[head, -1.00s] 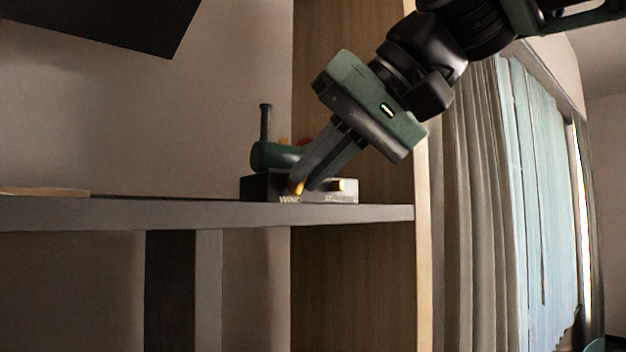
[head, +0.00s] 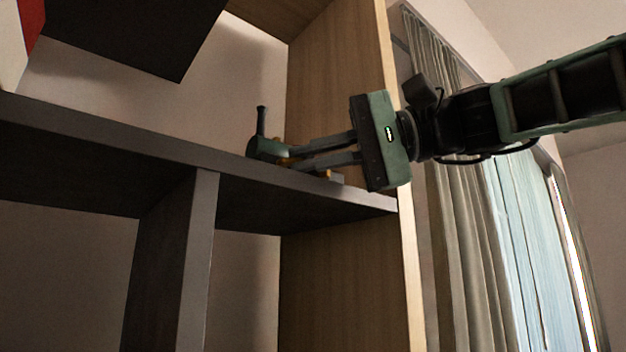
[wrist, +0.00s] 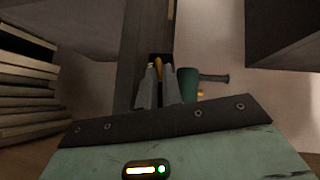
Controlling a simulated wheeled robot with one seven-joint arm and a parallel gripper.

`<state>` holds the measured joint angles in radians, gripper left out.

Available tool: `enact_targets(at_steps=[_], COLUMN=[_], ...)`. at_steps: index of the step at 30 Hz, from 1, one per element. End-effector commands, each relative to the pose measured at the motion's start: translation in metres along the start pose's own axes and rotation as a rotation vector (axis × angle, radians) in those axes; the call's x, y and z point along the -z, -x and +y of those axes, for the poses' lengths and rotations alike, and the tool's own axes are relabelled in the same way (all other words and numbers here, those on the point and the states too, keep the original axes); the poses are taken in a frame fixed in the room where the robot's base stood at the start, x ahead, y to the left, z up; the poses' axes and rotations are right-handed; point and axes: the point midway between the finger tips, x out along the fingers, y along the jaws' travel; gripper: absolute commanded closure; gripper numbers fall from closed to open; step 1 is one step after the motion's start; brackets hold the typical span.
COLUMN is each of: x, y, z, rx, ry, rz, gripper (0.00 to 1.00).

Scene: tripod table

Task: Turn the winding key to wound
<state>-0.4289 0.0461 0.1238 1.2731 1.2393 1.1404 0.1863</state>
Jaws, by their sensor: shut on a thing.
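The wind-up device stands on the dark shelf's right part, with a green rounded body (head: 266,149) and a black upright post (head: 261,120). In the wrist view the green body (wrist: 187,84) lies just right of my fingers. My gripper (head: 287,160) comes in from the right, nearly level, with its fingers at the device. It is shut on a yellow piece, seemingly the winding key (wrist: 157,69), between the fingertips in the wrist view. The fingers largely hide the key in the head view, and its dial position cannot be read. A second yellow knob (head: 327,174) sits at the device's right end.
The dark shelf (head: 120,140) has an upright divider (head: 180,260) below it. A wooden side panel (head: 335,80) stands close behind my gripper. A dark panel (head: 140,35) hangs above. A stack of books (wrist: 25,90) is at left in the wrist view.

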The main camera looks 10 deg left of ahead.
Motion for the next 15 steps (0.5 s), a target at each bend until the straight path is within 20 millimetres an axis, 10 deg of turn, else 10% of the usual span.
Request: enact_targets(at_steps=[15], x=[-0.0001], y=[-0.0007], z=[0.0036], rx=[0.093], ry=[-0.095], rz=[0.0], gripper=[1.0])
